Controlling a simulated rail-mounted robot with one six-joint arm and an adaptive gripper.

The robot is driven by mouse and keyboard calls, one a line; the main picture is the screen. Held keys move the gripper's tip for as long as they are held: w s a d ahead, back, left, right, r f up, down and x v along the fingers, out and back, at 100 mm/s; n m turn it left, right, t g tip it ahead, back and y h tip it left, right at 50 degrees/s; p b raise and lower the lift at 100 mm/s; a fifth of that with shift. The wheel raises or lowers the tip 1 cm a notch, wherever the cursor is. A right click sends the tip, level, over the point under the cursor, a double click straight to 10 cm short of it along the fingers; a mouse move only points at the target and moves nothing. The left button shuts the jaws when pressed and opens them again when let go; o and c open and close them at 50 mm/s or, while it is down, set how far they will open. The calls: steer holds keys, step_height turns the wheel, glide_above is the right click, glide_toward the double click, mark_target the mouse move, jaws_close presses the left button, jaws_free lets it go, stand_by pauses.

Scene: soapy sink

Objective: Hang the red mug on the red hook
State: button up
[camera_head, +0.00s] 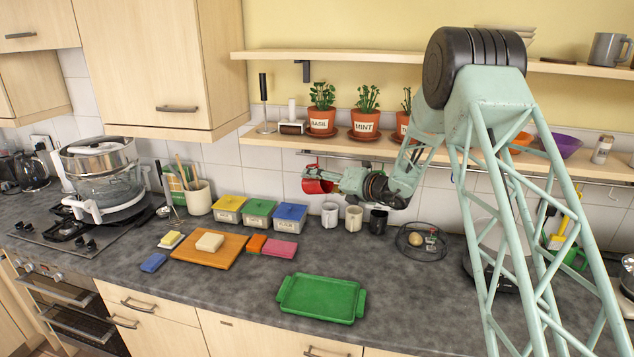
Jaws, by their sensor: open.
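The red mug (314,186) is up in the air in front of the tiled wall, below the lower shelf and just under the left end of the rail. My gripper (338,181) is at the mug's right side, pointing left, and its jaws are open. At this size I cannot tell whether the fingers touch the mug. A small bit of red shows just above the mug; I cannot tell whether it is the red hook or part of the mug. How the mug is held up is not clear.
The rail (345,157) runs under the lower shelf (283,143), which carries potted herbs (365,124). Below stand several mugs (354,218), lidded boxes (289,218) and a wire basket (422,240). A green tray (321,298) lies on the counter, with bare counter around it.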

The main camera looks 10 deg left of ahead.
steer(key=v, duration=1.1)
steer(key=shift+s+d+r, duration=0.15)
steer(key=shift+s+d, duration=0.05)
steer(key=s+r+n+g+h+b, duration=0.15)
steer(key=s+r+n, duration=0.35)
steer(key=s, duration=0.7)
steer(key=s+r+n+g+b, duration=0.25)
steer(key=s+n, duration=0.45)
steer(key=s, duration=0.5)
steer(key=s+r+n+g+h+b, duration=0.15)
steer(key=s+r+n+g, duration=0.35)
steer(key=s, duration=0.8)
steer(key=s+d+f+n+t+h+b, duration=0.1)
steer(key=s+d+f+n+h+b, duration=0.1)
steer(key=s+d+n, duration=0.3)
steer(key=s+d+f+n+t+h+b, duration=0.1)
steer(key=s+d+f+n+h+b, duration=0.1)
steer(key=s+d+n, duration=0.4)
steer(key=s+d+f+n+t+h+b, duration=0.1)
steer(key=s+d+n+h, duration=0.4)
steer(key=s+d, duration=0.8)
steer(key=shift+s+f+n+t+b, duration=0.55)
steer(key=shift+s+f, duration=0.75)
steer(key=shift+s, duration=3.55)
